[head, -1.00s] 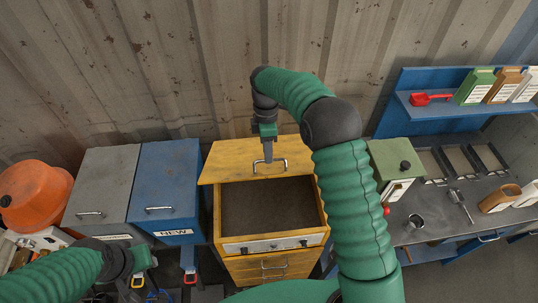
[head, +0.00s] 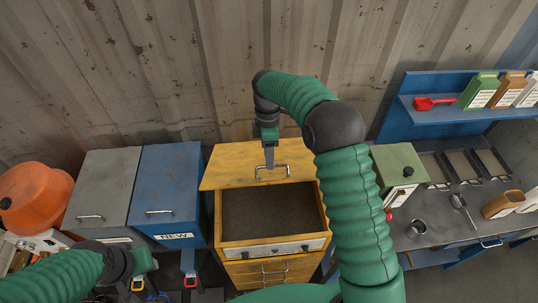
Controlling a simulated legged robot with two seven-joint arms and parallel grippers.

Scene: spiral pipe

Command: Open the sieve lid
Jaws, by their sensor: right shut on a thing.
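The yellow sieve lid (head: 228,168) is raised and leans back at the rear of the yellow sieve box (head: 226,222). The box's dark interior is exposed from above. My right gripper (head: 269,165) is shut on the lid's metal handle (head: 283,170), at the handle's left part. My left gripper (head: 146,268) is at the lower left, in front of the blue bin and away from the sieve. Its fingers are too small and partly hidden to tell their state.
A blue bin (head: 168,180) and a grey bin (head: 100,185) stand left of the sieve, with an orange drum (head: 35,198) beyond. A green box (head: 398,165) and grey workbench (head: 440,232) are on the right. A corrugated wall (head: 180,70) is close behind the lid.

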